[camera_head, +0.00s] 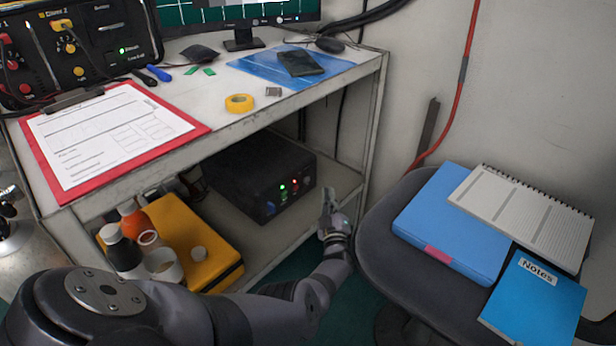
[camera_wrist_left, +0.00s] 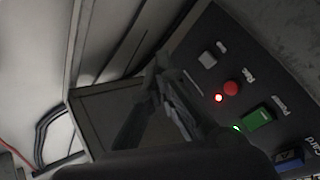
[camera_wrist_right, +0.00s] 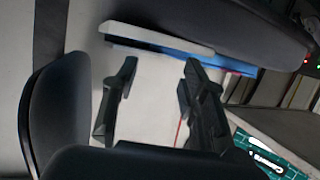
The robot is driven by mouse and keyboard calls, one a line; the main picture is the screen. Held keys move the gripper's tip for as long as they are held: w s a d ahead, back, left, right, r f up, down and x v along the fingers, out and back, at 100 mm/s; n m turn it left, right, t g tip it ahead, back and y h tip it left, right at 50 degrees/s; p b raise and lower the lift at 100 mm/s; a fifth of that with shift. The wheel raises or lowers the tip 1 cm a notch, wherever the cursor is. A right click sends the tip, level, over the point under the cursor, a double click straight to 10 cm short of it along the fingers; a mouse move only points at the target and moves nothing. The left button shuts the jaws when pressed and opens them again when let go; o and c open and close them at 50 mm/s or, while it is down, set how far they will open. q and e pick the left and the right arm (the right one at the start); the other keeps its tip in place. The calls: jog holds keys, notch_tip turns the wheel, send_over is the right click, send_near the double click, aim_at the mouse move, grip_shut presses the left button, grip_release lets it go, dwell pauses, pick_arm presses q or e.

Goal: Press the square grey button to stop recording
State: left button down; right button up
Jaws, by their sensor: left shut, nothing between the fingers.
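The black recorder box (camera_head: 262,180) stands on the lower shelf, with lit red and green lamps on its front. In the left wrist view the square grey button (camera_wrist_left: 207,59) shows on its panel (camera_wrist_left: 240,70), beside the round red button (camera_wrist_left: 231,88). My left gripper (camera_head: 328,198) is shut and empty, just right of the box front. In the left wrist view its fingertips (camera_wrist_left: 158,74) are left of the grey button, and a gap shows between them. My right gripper (camera_wrist_right: 155,85) is open and empty.
A yellow case (camera_head: 185,235) with bottles and cups stands left on the lower shelf. The shelf's post (camera_head: 372,120) is close to my left gripper. A chair seat (camera_head: 375,225) with a blue folder (camera_head: 450,235) and notebooks is at right.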

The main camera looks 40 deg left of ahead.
aim_at(307, 180)
pick_arm(q)
jog(key=shift+w+d+f+n+g+h, duration=0.2)
jog(key=shift+d+f, duration=0.1)
jog(key=shift+d, duration=0.25)
jog(key=shift+w+d+f+n+g+h, duration=0.15)
jog(key=shift+d+f, duration=0.15)
jog(key=shift+d, duration=0.2)
jog(key=shift+w+d+f+n+g+h, duration=0.2)
jog(key=shift+d+f, duration=0.1)
jog(key=shift+d, duration=0.25)
pick_arm(e)
jog(key=shift+s+d+f+g, duration=0.15)
jog(key=shift+s+f+g, duration=0.15)
jog(key=shift+f, duration=0.2)
jog(key=shift+s+d+f+g, duration=0.15)
jog(key=shift+s+f+g, duration=0.15)
jog(key=shift+f, duration=0.15)
pick_arm(q)
jog(key=shift+a, duration=0.1)
